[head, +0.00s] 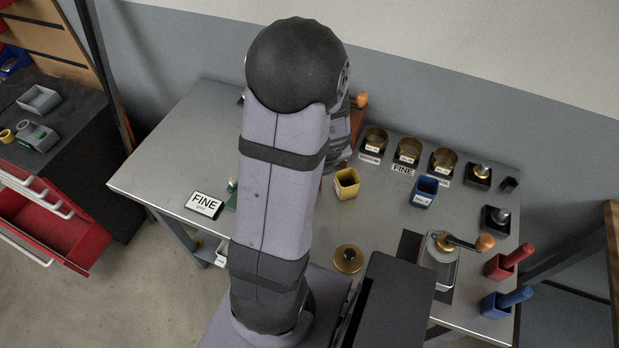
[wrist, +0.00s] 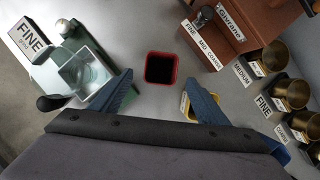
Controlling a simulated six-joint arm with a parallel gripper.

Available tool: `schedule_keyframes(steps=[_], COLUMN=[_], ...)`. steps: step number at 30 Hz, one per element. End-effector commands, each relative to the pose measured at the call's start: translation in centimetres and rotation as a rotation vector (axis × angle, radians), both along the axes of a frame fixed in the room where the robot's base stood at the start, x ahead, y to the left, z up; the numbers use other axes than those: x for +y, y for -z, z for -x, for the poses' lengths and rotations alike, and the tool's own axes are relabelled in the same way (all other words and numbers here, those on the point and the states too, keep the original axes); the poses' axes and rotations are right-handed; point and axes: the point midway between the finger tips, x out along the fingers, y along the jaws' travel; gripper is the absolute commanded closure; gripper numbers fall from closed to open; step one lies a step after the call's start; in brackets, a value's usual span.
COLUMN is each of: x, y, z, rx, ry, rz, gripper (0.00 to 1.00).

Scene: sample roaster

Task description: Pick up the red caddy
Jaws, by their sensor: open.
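The red caddy (wrist: 160,68) is a small square open-topped cup with a dark inside. It stands upright on the metal table in the upper middle of the wrist view. My gripper (wrist: 158,88) is open and empty, with its two blue fingers spread to the left and right, just below the caddy in the picture. I cannot tell how high the fingers are above the table. In the head view my arm hides the red caddy and the gripper.
A yellow caddy (head: 347,183) stands close by, partly behind the right finger in the wrist view. A blue caddy (head: 424,191) is farther right. A green-based device with a clear tray (wrist: 84,74) is left of the red caddy. A brown grinder (wrist: 240,32) is at upper right.

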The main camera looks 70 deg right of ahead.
Motion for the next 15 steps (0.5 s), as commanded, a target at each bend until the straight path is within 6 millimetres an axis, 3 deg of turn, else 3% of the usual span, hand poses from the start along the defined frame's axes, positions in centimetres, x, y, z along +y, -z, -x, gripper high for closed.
schedule_keyframes(steps=[6, 15], x=[-0.4, -0.9], y=[1.8, 2.9], z=[-0.5, -0.8], rx=[0.0, 0.001], ry=[-0.003, -0.004], rz=[-0.001, -0.002], gripper=[0.31, 0.31])
